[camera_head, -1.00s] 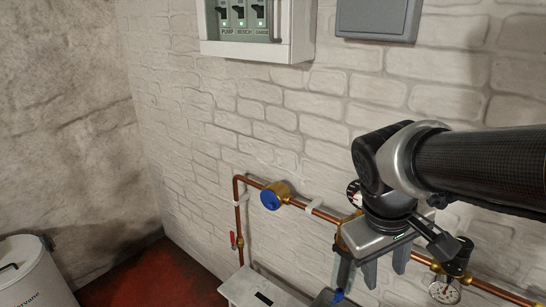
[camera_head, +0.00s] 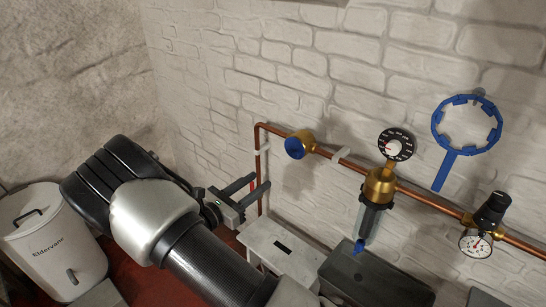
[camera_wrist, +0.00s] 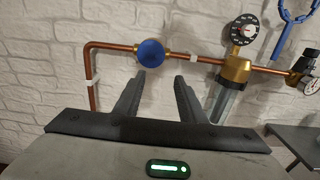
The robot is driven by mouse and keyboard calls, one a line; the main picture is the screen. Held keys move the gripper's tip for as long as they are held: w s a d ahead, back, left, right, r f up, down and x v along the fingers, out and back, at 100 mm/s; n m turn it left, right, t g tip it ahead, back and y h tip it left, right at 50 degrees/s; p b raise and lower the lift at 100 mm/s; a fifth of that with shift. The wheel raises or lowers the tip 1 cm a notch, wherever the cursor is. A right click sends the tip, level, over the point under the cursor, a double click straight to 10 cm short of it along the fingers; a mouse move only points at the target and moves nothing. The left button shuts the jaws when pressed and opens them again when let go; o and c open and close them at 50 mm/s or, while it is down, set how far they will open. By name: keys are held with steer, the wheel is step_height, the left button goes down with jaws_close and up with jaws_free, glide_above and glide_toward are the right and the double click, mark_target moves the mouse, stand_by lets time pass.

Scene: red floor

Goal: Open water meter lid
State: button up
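The water meter is a brass body on the copper pipe, with a round blue lid (camera_head: 294,148) facing outward. The lid looks shut. It also shows in the wrist view (camera_wrist: 151,53), above and between my fingers. My gripper (camera_head: 262,184) is open and empty, with its two fingers pointing toward the wall. It is below and to the left of the meter in the head view and apart from it. In the wrist view my gripper (camera_wrist: 160,77) has a clear gap between the fingertips. Nothing hides the lid.
The copper pipe (camera_head: 340,160) runs along the white brick wall. To the right are a filter housing (camera_head: 370,215), a black gauge (camera_head: 397,145), a blue ring wrench (camera_head: 467,125) and a regulator (camera_head: 490,212). A white stool (camera_head: 280,245) and dark box (camera_head: 365,280) stand below. A white bin (camera_head: 60,245) is left.

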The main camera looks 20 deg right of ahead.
mark_target(295, 155)
steer(key=p+x, duration=0.1)
steer(key=x, duration=1.6)
steer(key=shift+w+d, duration=0.1)
steer(key=shift+w, duration=0.05)
jaws_close()
